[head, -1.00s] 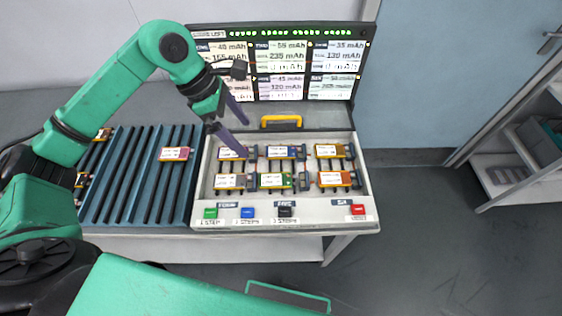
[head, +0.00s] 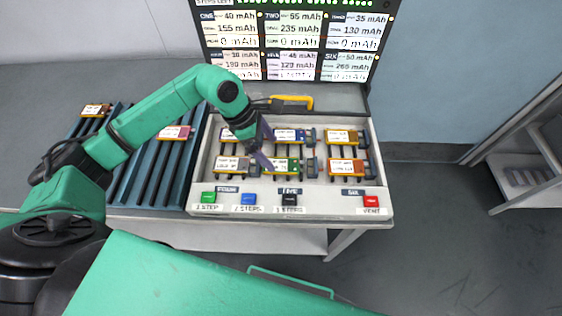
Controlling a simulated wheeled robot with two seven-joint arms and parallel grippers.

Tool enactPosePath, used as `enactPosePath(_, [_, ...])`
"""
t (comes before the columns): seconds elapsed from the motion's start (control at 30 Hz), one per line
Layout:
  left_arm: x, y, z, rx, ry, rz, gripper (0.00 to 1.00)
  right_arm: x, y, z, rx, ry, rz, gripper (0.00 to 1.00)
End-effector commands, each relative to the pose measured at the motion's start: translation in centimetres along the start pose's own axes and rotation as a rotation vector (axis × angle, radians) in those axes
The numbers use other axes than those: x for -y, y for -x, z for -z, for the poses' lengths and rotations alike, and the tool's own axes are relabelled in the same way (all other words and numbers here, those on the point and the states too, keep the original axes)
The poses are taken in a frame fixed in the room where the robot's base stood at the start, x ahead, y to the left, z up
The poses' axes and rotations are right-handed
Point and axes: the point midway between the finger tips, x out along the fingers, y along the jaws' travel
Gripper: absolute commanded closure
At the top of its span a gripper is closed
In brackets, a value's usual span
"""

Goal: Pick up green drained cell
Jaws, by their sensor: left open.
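The green cell (head: 283,166), with a white label, lies in the front middle slot of the white tester tray (head: 330,205). My left gripper (head: 269,149) is over the tray just behind and left of this cell. Its two purple fingers are spread apart with nothing seen between them. One finger reaches close to the cell's left end; I cannot tell whether it touches. My right gripper is not in view.
Other cells sit in the tray, including an orange one (head: 346,167) at front right and a blue-edged one (head: 290,136) behind. Buttons, such as the red one (head: 371,201), line the front. A blue ribbed rack (head: 150,180) stands left, a display panel (head: 292,40) behind.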

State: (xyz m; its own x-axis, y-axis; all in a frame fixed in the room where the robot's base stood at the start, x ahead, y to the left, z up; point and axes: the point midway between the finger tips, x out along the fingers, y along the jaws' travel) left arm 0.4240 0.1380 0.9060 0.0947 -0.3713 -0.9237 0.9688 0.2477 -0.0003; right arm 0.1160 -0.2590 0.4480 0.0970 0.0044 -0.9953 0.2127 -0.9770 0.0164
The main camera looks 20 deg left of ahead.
Motion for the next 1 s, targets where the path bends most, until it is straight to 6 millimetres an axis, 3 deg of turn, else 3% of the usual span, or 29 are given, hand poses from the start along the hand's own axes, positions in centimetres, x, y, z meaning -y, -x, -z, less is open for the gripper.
enactPosePath(0.2, [0.3, -3.2, -0.2, 0.001, 0.002, 0.005, 0.00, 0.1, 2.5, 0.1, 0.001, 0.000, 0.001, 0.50])
enactPosePath(0.3, [0.2, -5.1, 0.0, 0.000, 0.000, 0.002, 0.00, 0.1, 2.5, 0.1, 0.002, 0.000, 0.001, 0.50])
enactPosePath(0.53, [0.1, -5.6, 0.1, -0.001, -0.001, -0.001, 0.00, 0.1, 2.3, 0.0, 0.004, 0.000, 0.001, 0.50])
enactPosePath(0.73, [0.1, -5.6, 0.1, -0.001, -0.001, -0.001, 0.77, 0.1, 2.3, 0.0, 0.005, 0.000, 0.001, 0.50])
enactPosePath(0.77, [0.1, -5.6, 0.1, -0.001, -0.001, -0.001, 0.82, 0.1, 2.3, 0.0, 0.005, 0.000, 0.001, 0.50])
enactPosePath(1.0, [0.1, -5.5, 0.1, 0.000, -0.001, -0.001, 0.82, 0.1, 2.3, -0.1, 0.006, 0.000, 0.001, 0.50])
